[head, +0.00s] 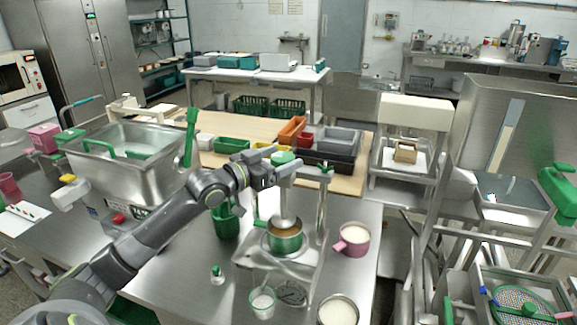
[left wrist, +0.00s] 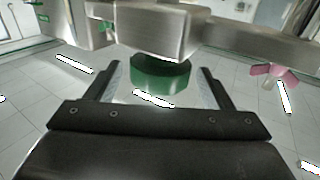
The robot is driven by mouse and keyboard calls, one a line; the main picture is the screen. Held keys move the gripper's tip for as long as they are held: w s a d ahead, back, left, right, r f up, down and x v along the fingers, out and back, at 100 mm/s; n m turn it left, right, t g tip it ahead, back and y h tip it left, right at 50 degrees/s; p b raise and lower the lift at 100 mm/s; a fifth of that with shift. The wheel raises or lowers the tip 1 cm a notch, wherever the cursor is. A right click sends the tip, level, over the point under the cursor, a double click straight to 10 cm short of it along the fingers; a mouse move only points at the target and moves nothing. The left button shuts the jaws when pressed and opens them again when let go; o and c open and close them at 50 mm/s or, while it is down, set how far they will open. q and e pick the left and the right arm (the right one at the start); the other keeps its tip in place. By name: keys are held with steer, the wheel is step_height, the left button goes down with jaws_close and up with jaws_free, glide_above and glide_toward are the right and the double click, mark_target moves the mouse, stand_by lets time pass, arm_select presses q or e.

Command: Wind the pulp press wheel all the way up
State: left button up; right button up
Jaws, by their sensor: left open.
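The pulp press stands on the steel table, with a metal frame (head: 319,215), a round press plate on a stem and a green pot (head: 285,240) below it. Its green wheel (head: 283,158) is at the top, beside my left gripper (head: 272,168). In the left wrist view the green wheel (left wrist: 160,75) shows between the two fingers of my open left gripper (left wrist: 160,88), with gaps on both sides. Its top is partly hidden by a metal bar (left wrist: 150,30). I cannot tell how deep it sits between the fingers. My right gripper is not in view.
A pink cup (head: 354,240), a bowl of pale liquid (head: 338,312) and a glass beaker (head: 262,302) stand around the press. A green container (head: 226,222) is left of it. A steel hopper (head: 128,165) stands further left. Bins (head: 338,142) are behind.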

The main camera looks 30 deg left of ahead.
mark_target(289, 154)
arm_select(q)
steer(key=shift+b+x, duration=0.65)
steer(key=shift+x, duration=0.85)
steer(key=c, duration=1)
